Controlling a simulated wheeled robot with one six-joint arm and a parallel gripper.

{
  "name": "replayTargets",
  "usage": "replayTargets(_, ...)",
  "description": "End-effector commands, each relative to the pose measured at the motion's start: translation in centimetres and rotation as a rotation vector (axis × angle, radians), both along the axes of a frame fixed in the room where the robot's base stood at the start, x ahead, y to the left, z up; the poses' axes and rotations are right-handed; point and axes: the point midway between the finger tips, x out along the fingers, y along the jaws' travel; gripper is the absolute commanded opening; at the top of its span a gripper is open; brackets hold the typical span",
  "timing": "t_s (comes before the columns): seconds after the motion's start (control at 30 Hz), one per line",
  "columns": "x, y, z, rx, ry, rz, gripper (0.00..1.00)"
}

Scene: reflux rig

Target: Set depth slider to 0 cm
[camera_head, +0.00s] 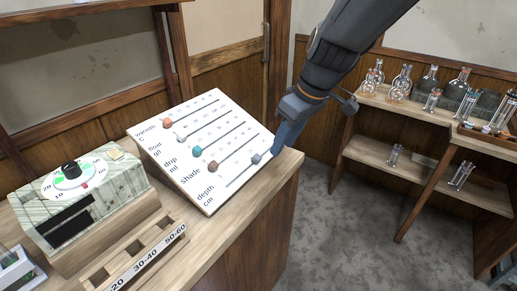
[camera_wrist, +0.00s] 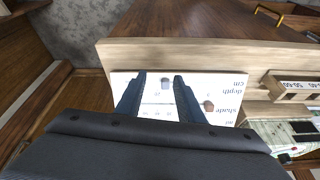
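The white sloped slider panel (camera_head: 205,195) lies on the wooden bench, with several knobs on parallel tracks. The depth slider's grey-blue knob (camera_head: 256,158) is on the track nearest the bench edge, well away from its "depth cm" label. My gripper (camera_head: 272,153) is low over that track, just right of the knob. In the wrist view the depth knob (camera_wrist: 165,84) shows between the tips of my two open fingers (camera_wrist: 157,90), with gaps on both sides. The scale numbers by the knob are too small to read, and my gripper hides the track's far end.
The brown shade knob (camera_head: 213,167) sits close by on the neighbouring track; teal drip knob (camera_head: 197,151) is beyond. A dial box (camera_head: 85,190) and a labelled wooden rack (camera_head: 140,255) stand left. Glassware fills the shelf (camera_head: 400,105) at right.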

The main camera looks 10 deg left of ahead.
Motion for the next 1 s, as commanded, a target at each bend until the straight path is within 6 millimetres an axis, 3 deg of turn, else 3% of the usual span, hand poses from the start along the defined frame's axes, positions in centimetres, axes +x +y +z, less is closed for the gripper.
replayTargets(0.03,0.2,1.9,0.7,0.012,-0.019,0.056,0.34)
replayTargets(0.1,0.5,3.5,1.2,0.023,-0.039,0.11,0.34)
replayTargets(0.2,0.6,4.6,1.0,0.031,-0.049,0.142,0.34)
replayTargets(0.7,1.6,6.8,-5.1,0.03,-0.049,0.142,0.34)
replayTargets(1.0,1.7,7.0,-5.7,0.03,-0.051,0.141,0.34)
